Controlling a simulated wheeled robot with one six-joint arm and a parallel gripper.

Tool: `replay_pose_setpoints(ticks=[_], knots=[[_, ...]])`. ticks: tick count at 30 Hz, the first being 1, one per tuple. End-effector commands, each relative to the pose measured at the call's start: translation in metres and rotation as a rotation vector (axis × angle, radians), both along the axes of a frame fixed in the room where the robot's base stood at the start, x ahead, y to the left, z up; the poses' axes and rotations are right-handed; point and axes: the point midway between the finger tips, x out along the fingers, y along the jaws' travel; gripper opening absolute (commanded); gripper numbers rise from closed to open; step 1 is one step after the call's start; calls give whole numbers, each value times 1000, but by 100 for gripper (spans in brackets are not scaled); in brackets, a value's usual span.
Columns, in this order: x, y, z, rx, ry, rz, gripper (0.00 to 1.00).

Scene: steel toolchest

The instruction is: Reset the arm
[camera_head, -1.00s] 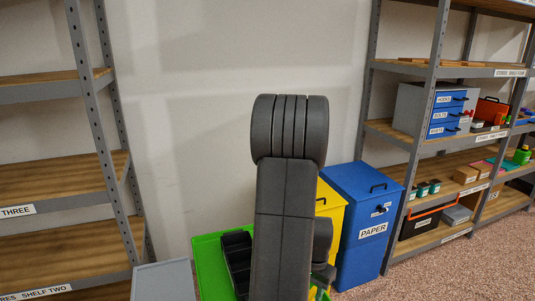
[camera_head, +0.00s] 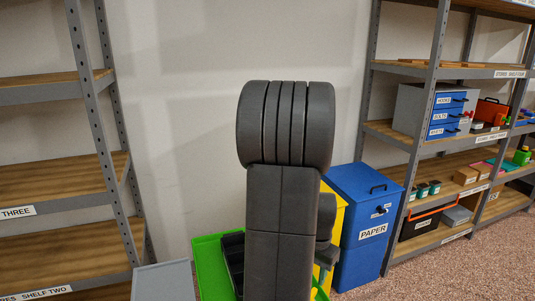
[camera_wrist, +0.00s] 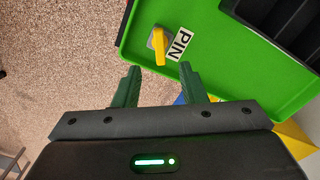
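My arm (camera_head: 290,200) stands folded upright in the middle of the head view and hides part of what is behind it. My gripper (camera_wrist: 159,70) shows in the wrist view with its two green fingers spread apart and nothing between them. My gripper cannot be clearly made out in the head view.
A blue PAPER bin (camera_head: 365,220) and yellow bin (camera_head: 339,217) stand right. Shelves flank both sides.

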Motion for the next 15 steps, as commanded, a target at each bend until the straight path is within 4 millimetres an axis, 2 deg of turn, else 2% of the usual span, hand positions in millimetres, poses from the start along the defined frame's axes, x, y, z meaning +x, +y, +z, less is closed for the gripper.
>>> replay_pose_setpoints(ticks=[1, 9, 10, 15], knots=[[1, 0, 12, 0, -5, 0, 38], [0, 0, 65, -1, -4, 0, 38], [-1, 0, 50, 1, 6, 0, 38], [-1, 0, 14, 1, 7, 0, 38]])
